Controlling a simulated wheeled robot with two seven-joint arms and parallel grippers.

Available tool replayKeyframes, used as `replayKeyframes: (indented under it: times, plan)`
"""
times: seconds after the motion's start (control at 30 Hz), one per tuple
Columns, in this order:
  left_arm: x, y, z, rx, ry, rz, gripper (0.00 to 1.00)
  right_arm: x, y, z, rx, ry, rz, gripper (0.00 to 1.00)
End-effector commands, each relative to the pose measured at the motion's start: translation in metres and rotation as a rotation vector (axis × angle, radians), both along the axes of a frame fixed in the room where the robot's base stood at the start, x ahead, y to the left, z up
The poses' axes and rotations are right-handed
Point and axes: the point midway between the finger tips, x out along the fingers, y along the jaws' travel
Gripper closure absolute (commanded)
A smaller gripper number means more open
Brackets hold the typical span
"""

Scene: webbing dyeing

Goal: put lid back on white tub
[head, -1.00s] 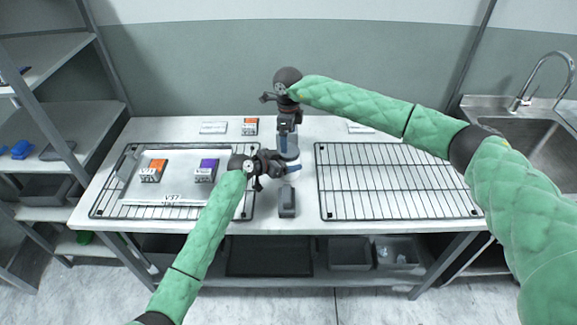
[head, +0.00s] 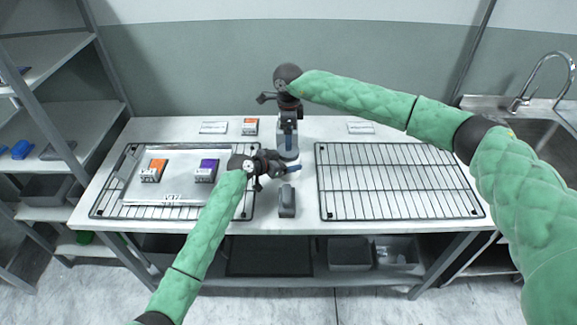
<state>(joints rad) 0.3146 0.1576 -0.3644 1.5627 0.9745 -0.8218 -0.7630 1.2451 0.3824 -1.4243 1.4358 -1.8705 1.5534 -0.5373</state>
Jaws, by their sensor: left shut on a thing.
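A pale grey-white tub (head: 281,152) stands upright on the worktable, at the middle towards the back, partly hidden by my grippers. My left gripper (head: 293,168) reaches in from the left at the tub's near side, low down, with its blue fingertips pointing right. It is shut on the tub. My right gripper (head: 288,138) points down from above, over the top of the tub, with its blue fingertips at the tub's upper part. Whether it is open or shut does not show. I cannot make out the lid separately; the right gripper covers the tub's top.
A small dark grey block-like object (head: 287,203) stands just in front of the tub. A white tray (head: 150,205) with orange and purple boxes lies on the left wire rack (head: 105,205). The right wire rack (head: 400,180) is empty.

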Motion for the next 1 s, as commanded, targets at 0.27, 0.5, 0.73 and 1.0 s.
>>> replayKeyframes:
  times: [0.27,0.5,0.73,1.0]
  plan:
    - [0.000,0.000,0.000,0.000,0.000,0.000,0.88,-0.001,0.000,-0.040,-0.001,0.002,-0.001,0.13]
    - [0.000,0.000,0.000,0.000,0.000,0.001,0.88,0.000,0.000,-0.061,0.000,-0.001,-0.001,0.13]
    - [0.000,0.000,0.000,0.000,0.000,0.000,0.88,0.000,0.000,-0.063,0.000,-0.001,-0.001,0.13]
    - [0.000,0.000,0.000,0.000,0.000,0.000,0.88,0.000,0.000,-0.062,0.000,-0.001,-0.001,0.54]
